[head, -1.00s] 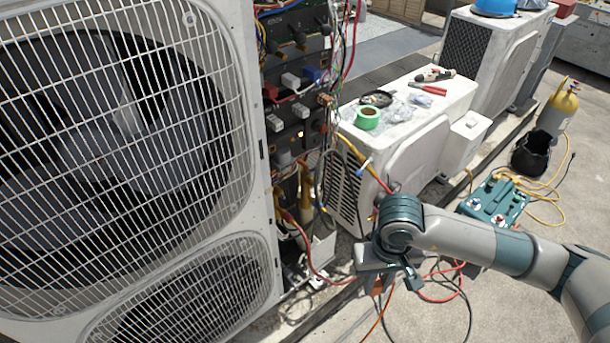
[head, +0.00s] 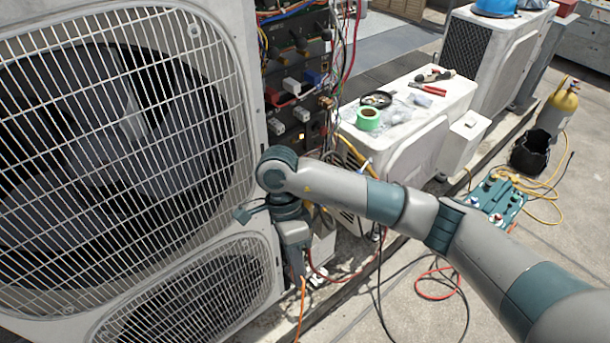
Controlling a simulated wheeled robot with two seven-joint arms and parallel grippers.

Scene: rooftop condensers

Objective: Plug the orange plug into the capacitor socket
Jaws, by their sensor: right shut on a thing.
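My right gripper (head: 297,268) points down at the lower part of the open wiring bay, close to the right edge of the big condenser. It is shut on the orange plug, which is mostly hidden by the gripper. An orange cable (head: 301,312) hangs from it toward the ground. My right wrist and forearm cover much of the lower bay. I cannot make out the capacitor socket; that part of the bay is hidden behind my arm. My left gripper is not in view.
The big condenser's grille (head: 120,150) fills the left. The bay's upper modules (head: 295,85) and loose wires show above my wrist. A smaller white unit (head: 425,125) carries green tape (head: 368,118) and tools. A teal manifold (head: 495,200), gas cylinder (head: 563,105) and hoses stand at right.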

